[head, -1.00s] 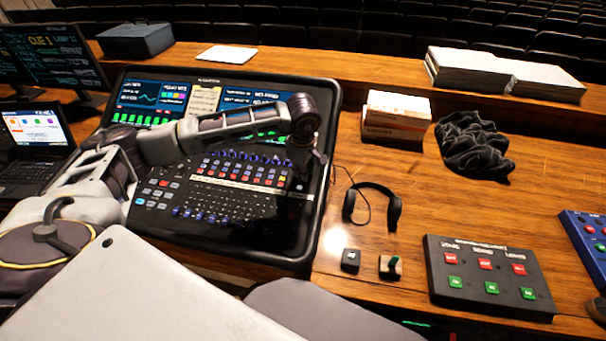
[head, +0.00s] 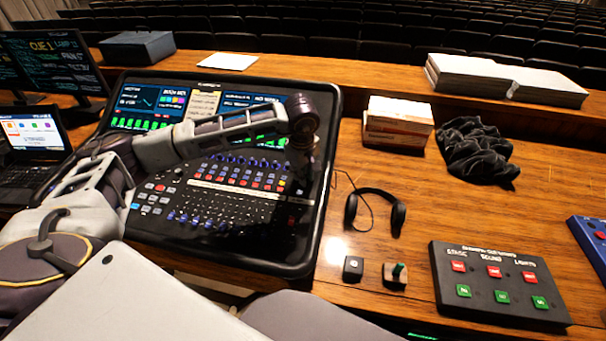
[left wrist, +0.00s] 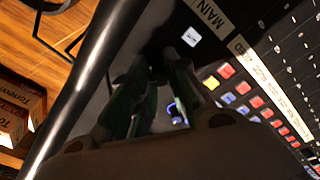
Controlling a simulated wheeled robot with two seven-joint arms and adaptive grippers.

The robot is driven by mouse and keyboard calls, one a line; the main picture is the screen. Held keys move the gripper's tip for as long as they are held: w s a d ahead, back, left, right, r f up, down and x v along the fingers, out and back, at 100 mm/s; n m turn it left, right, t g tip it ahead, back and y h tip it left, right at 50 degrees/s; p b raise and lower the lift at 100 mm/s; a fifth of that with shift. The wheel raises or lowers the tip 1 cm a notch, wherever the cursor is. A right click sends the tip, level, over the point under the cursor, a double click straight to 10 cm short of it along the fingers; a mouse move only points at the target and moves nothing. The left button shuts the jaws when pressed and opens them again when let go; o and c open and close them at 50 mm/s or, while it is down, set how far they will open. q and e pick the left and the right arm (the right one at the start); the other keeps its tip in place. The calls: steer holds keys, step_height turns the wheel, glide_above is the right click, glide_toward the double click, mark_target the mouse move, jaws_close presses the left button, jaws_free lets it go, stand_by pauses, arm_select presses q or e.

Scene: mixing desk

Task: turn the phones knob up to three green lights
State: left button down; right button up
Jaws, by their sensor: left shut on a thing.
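The black mixing desk (head: 240,262) fills the middle left of the head view, with its knobs, faders and coloured buttons. My left arm reaches across it from the left. My left gripper (head: 300,172) points down at the desk's right side, dark against the dark panel. In the left wrist view the left gripper (left wrist: 157,68) has its fingers close together at the panel, beside a "MAIN" label (left wrist: 207,13). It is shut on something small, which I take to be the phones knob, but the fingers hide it. I cannot make out its green lights. My right gripper is out of view.
Headphones (head: 396,212) lie right of the desk, with a small black block (head: 353,267) and a switch box (head: 395,275) in front. A button box (head: 500,285), boxes (head: 397,122) and a black cloth (head: 473,150) are further right. The wood between is clear.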

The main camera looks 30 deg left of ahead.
arm_select(q)
steer(key=c, duration=1.3)
jaws_free()
steer(key=shift+c, duration=0.2)
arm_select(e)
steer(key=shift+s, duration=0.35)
arm_select(q)
step_height(320, 180, up, 12)
steer(key=s, duration=0.2)
steer(key=shift+d, duration=0.4)
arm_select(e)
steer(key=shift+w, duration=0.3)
